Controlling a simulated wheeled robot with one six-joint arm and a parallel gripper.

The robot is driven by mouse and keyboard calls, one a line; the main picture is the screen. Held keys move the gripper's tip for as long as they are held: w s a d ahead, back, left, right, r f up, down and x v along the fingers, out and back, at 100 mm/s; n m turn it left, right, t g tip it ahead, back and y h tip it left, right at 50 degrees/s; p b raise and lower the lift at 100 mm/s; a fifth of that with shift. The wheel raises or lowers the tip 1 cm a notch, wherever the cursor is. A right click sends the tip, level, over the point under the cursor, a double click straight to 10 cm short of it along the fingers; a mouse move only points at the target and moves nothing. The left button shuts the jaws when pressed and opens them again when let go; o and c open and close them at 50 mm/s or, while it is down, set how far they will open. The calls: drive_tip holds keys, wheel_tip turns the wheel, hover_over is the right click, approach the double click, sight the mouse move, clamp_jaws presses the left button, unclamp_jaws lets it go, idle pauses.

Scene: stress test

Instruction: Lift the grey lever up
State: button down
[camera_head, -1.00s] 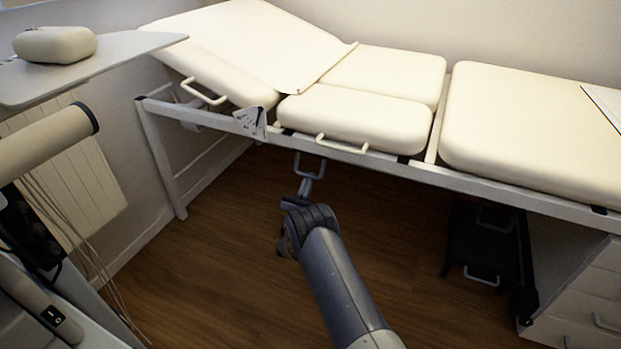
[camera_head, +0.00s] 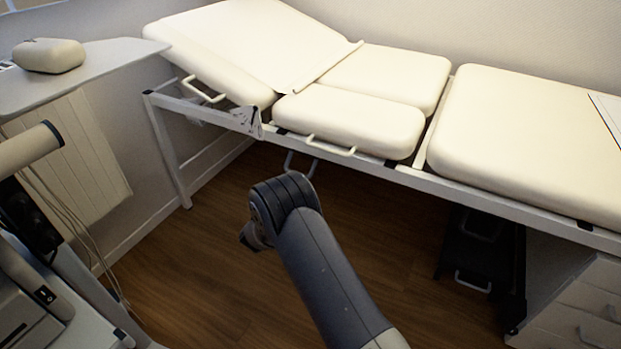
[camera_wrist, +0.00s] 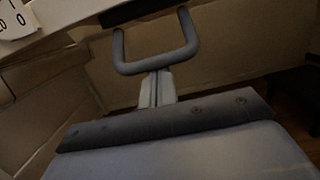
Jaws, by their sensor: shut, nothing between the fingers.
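The grey lever (camera_head: 301,166) is a U-shaped handle hanging under the bed's front rail, near the middle of the head view. It also shows at the top of the wrist view (camera_wrist: 157,63), with its crossbar at the bottom. My gripper (camera_wrist: 157,78) points up at the crossbar's middle with its narrow fingers together and nothing held. The fingertips end right at or just under the bar; I cannot tell whether they touch it. In the head view my own wrist hides the fingers.
The cream bed (camera_head: 350,120) has pale handles (camera_head: 331,146) along its front edge. A black unit (camera_head: 478,250) and white drawers (camera_head: 575,312) stand at right. A side table (camera_head: 90,70) and grey equipment (camera_head: 40,270) are at left. Floor around my arm is clear.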

drive_tip(key=shift+s+a+r+g+y+p, duration=0.15)
drive_tip(key=shift+s+a+r+g+y, duration=0.15)
drive_tip(key=shift+r+g+y, duration=0.3)
drive_tip(key=shift+s+a+r+g+y+p, duration=0.15)
drive_tip(key=shift+s+r+g+y, duration=0.25)
drive_tip(key=shift+g, duration=0.4)
drive_tip(key=shift+w, duration=0.1)
drive_tip(key=s+a+f+b, duration=0.2)
drive_tip(key=s+a+f, duration=0.2)
drive_tip(key=s+f, duration=0.1)
drive_tip(key=shift+s+a+b, duration=0.2)
drive_tip(key=shift+s+b, duration=0.15)
drive_tip(key=shift+s, duration=0.45)
